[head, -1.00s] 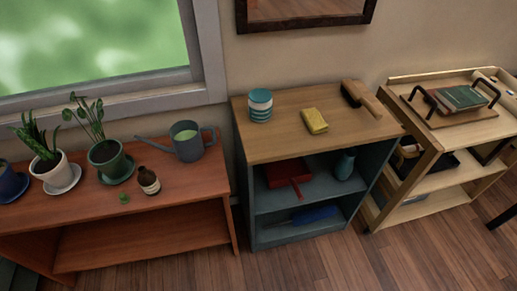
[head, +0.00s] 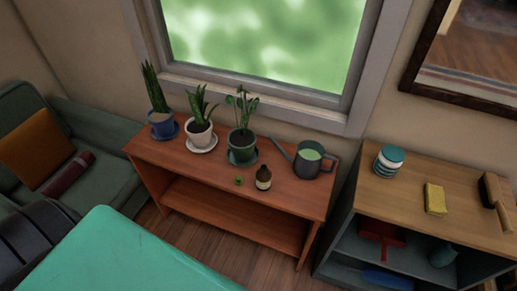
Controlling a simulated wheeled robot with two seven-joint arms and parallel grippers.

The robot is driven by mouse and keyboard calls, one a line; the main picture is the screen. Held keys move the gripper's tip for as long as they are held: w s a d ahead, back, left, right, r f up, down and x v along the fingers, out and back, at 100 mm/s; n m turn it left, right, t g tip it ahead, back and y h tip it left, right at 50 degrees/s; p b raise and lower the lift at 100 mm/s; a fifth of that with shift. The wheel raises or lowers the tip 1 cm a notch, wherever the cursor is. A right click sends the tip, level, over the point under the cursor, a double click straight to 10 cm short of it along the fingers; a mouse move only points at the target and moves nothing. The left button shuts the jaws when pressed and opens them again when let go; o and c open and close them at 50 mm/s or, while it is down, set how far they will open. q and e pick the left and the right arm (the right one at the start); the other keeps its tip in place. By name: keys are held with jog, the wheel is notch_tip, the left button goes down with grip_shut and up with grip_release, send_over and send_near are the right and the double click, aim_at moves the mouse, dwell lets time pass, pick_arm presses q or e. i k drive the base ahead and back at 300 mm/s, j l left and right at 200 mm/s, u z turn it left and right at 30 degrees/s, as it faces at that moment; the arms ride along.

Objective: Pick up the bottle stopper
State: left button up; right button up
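A small green object that looks like the bottle stopper (head: 238,181) lies on the reddish wooden shelf unit (head: 170,150), near its front edge. A brown bottle (head: 264,178) with a pale label stands just to the right of it, apart from it. The green object is too small to make out its exact shape. Neither of my grippers shows in the head view.
Potted plants stand behind, including a white pot (head: 200,137) and a green pot (head: 242,148). A grey watering can (head: 313,160) stands right of the bottle. A teal surface (head: 125,255) fills the lower left foreground. Wooden floor shows in front of the shelf.

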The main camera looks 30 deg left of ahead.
aim_at(238, 181)
jog(key=u, duration=0.8)
